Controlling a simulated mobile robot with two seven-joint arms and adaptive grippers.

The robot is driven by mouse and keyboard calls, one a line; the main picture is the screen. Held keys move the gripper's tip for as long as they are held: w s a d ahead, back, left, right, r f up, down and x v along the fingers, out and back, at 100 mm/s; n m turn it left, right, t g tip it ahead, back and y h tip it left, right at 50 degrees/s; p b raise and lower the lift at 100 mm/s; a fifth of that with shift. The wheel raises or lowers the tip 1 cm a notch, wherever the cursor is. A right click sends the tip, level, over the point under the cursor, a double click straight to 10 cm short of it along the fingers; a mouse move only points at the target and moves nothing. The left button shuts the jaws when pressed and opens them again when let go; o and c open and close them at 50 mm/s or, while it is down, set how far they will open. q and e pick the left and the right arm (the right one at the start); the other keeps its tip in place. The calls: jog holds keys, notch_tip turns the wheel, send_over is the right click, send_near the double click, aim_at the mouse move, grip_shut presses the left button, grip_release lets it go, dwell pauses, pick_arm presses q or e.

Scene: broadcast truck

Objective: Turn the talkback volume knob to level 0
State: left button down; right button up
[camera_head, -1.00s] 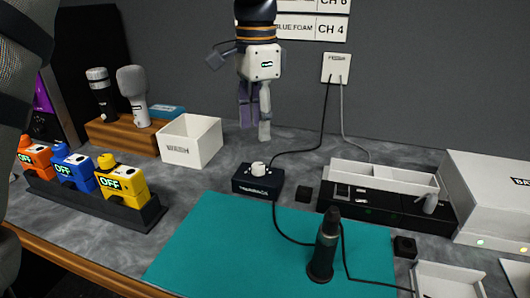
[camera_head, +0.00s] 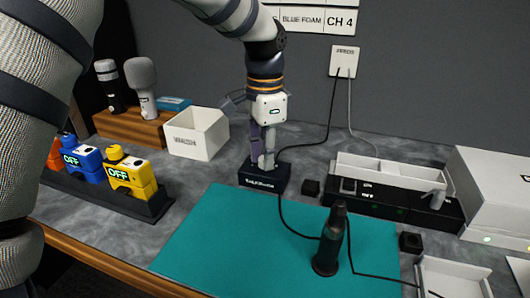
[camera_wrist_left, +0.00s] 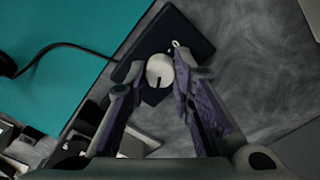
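The talkback box (camera_head: 263,182) is a small dark box with a lettered front, standing behind the teal mat. Its round white volume knob (camera_wrist_left: 160,70) shows in the left wrist view, with a dark pointer line towards the bottom of that picture. A small white mark is on the box top near the right fingertip. My left gripper (camera_head: 264,160) points down over the box. In the left wrist view, its fingers (camera_wrist_left: 158,72) are apart on either side of the knob; I cannot tell whether they touch it. In the head view the gripper hides the knob. My right gripper is not in view.
A white bin (camera_head: 197,135) and a wooden microphone stand (camera_head: 130,128) are left of the box. Battery-like blocks sit in a dark rack (camera_head: 150,205). A microphone (camera_head: 329,240) stands upright on the teal mat (camera_head: 215,240). Cables run beside the box.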

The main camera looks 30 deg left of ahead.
pick_arm(q)
jog(key=shift+n, duration=0.3)
jog(key=shift+r+n+p, duration=0.1)
jog(key=shift+n+p, duration=0.25)
jog(key=shift+n, duration=0.75)
jog(key=n, duration=0.4)
jog(key=shift+n, duration=0.3)
jog(key=n, duration=1)
jog(key=shift+n, duration=0.4)
jog(key=n, duration=0.3)
jog(key=shift+n, duration=0.3)
jog(key=n, duration=0.4)
jog(key=shift+n, duration=2.1)
